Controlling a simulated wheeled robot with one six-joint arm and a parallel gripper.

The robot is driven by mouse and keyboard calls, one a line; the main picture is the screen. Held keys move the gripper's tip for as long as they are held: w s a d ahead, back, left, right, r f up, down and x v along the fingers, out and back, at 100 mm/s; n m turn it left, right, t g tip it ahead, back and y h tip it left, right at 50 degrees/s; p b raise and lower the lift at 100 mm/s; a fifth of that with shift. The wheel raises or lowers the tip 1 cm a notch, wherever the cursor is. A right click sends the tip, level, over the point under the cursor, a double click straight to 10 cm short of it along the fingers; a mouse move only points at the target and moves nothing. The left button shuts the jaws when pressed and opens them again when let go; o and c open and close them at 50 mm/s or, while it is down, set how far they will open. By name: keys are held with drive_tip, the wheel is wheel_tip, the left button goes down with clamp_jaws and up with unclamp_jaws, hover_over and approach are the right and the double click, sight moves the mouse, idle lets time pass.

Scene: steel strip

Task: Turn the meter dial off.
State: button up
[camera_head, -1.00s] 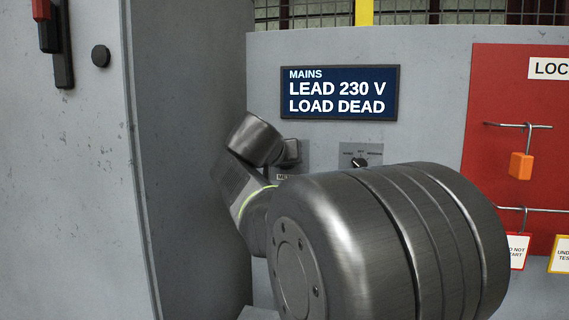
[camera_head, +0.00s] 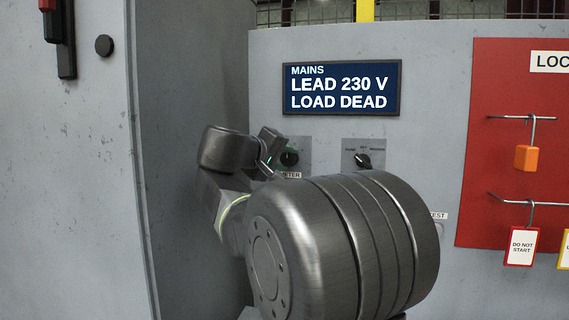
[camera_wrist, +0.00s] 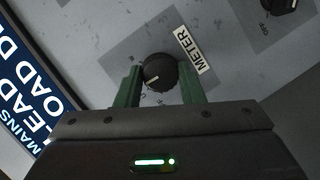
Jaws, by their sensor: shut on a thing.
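The meter dial (camera_wrist: 160,72) is a round black knob with a white pointer mark, on a grey plate beside a METER label (camera_wrist: 193,50). In the wrist view its mark points to the lower left. My gripper (camera_wrist: 161,83) has its two green fingers shut on the dial, one on each side. In the head view the meter dial (camera_head: 290,157) shows just right of my gripper (camera_head: 270,150), and my wrist hides part of its plate. The plate's position markings cannot be read.
A second black dial (camera_head: 363,160) sits to the right on its own plate. Above is a blue display (camera_head: 341,88) reading MAINS, LEAD 230 V, LOAD DEAD. A red lockout board (camera_head: 480,130) with an orange padlock (camera_head: 526,158) is at the right. A grey cabinet side (camera_head: 190,90) stands close at the left.

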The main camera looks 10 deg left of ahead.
drive_tip(key=n+b, duration=0.1)
drive_tip(key=n+t+h, duration=0.1)
drive_tip(key=n, duration=0.1)
drive_tip(key=n+b, duration=0.1)
drive_tip(key=n, duration=0.1)
drive_tip(key=shift+a+f+t+h+b, duration=0.1)
drive_tip(key=shift+f+t+h+b, duration=0.2)
drive_tip(key=shift+f+t, duration=0.1)
drive_tip(key=n+t+b, duration=0.1)
drive_tip(key=n, duration=0.2)
drive_tip(key=n+t+b, duration=0.1)
drive_tip(key=n, duration=0.2)
drive_tip(key=shift+f+n+b, duration=0.1)
drive_tip(key=shift+n+b, duration=0.2)
drive_tip(key=shift+n, duration=0.1)
drive_tip(key=shift+t, duration=0.3)
drive_tip(key=o, duration=1)
drive_tip(key=shift+s, duration=0.1)
drive_tip(key=b+v, duration=0.1)
drive_tip(key=v, duration=1.2)
drive_tip(key=shift+s+a, duration=0.2)
drive_tip(key=shift+s, duration=0.1)
drive_tip(key=shift+w, duration=0.15)
drive_tip(key=p+x, duration=0.1)
drive_tip(key=x, duration=1.2)
drive_tip(key=shift+w+d, duration=0.2)
drive_tip(key=shift+w, duration=0.05)
